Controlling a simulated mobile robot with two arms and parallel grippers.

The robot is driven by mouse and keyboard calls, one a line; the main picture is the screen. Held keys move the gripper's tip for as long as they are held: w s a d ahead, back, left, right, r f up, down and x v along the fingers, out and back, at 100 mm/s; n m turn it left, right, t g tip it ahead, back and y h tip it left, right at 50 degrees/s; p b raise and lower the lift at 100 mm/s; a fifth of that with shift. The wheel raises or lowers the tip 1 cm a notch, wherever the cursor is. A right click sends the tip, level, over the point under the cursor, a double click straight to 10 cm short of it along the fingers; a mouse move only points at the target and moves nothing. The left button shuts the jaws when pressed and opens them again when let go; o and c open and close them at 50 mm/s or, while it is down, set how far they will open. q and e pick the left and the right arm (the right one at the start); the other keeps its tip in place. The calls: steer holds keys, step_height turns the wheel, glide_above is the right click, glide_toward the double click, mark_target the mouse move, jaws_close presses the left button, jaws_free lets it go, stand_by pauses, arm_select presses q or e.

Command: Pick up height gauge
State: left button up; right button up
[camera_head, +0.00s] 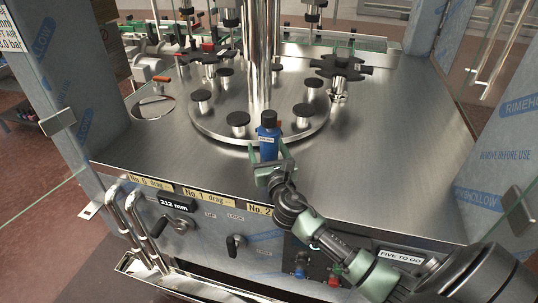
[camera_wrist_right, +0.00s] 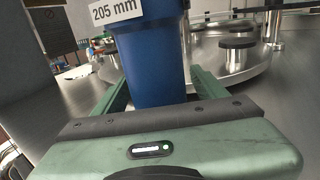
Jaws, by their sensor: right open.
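The height gauge appears to be the blue block (camera_head: 268,146) with a black round top, standing upright near the front edge of the round steel plate. In the right wrist view the same blue block (camera_wrist_right: 155,65) carries a white "205 mm" label, and its top is cut off. My right gripper (camera_head: 268,152) reaches in from the front right. Its green fingers are open, one on each side of the block's lower part. Whether they touch it I cannot tell. My left gripper is not in view.
The round plate (camera_head: 208,122) carries several black-topped posts around a thick steel column (camera_head: 262,50). Black star-shaped knobs (camera_head: 341,68) stand behind. The steel tabletop (camera_head: 390,150) is clear at right. A front panel has a "212 mm" display (camera_head: 173,205) and handles.

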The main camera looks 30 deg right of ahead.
jaws_close()
steer(key=shift+r, duration=0.1)
